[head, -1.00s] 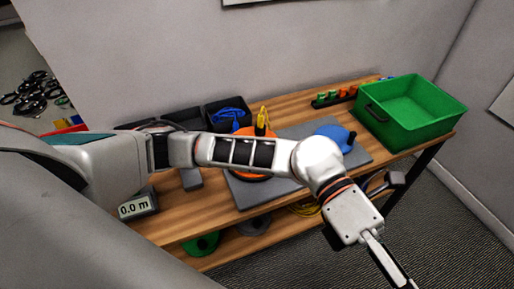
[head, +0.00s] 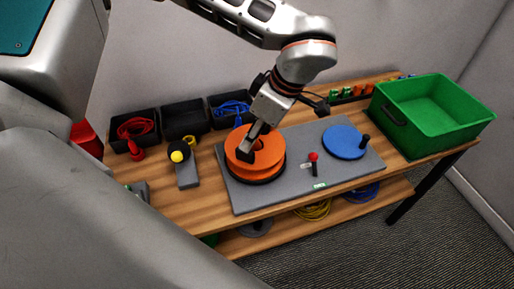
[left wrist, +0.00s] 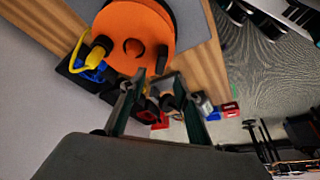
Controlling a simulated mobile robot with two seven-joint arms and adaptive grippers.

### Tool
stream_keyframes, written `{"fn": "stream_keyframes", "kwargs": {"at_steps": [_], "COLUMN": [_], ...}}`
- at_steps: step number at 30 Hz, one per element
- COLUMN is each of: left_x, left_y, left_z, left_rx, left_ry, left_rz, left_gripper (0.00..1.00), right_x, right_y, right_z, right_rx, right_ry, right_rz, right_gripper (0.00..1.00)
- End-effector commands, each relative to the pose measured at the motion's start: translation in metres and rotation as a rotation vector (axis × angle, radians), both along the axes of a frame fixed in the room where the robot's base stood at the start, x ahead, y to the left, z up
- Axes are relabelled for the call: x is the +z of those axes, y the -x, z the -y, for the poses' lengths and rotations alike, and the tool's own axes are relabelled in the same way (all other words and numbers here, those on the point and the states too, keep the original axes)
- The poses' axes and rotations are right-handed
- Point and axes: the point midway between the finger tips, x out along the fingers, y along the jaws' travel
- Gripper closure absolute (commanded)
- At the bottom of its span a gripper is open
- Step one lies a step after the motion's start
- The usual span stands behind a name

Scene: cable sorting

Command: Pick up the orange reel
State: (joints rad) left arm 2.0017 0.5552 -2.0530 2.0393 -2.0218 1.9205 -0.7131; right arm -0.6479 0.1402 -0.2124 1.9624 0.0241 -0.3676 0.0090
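The orange reel (head: 262,166) lies on the grey mat (head: 238,203) on the wooden bench, left of the blue disc. My left gripper (head: 250,148) is over the reel, pointing down, and covers part of its top. In the left wrist view the orange reel (left wrist: 127,22) fills the upper middle, with a dark round hole at its centre. There my left gripper (left wrist: 157,85) has its two fingers spread with nothing between them, and the reel lies beyond their tips. Whether a finger touches the reel is unclear. My right gripper is not in view.
The blue disc (head: 342,143) with a black knob and a red-topped lever (head: 314,162) stand on the mat. A green bin (head: 448,138) is at the right end. Black trays with cables (head: 134,115) line the back. A grey stand (head: 187,175) is left of the mat.

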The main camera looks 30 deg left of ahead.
Motion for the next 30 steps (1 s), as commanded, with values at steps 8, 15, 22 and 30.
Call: {"fn": "stream_keyframes", "kwargs": {"at_steps": [8, 15, 22, 30], "left_x": [-0.023, -0.054, -0.073, -0.073], "left_y": [0.0, 0.004, 0.004, 0.003], "left_z": [-0.012, -0.015, -0.023, -0.023], "left_rx": [0.003, 0.003, 0.003, 0.003], "left_ry": [-0.01, -0.01, -0.009, -0.009], "left_rz": [0.004, 0.0, 0.005, 0.006], "left_gripper": [0.68, 0.68, 0.68, 0.78], "right_x": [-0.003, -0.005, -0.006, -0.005], "right_y": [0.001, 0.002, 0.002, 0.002], "right_z": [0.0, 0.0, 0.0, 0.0], "right_rx": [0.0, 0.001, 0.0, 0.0], "right_ry": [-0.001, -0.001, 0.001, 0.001], "right_rz": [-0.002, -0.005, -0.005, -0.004], "right_gripper": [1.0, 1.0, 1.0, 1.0]}}
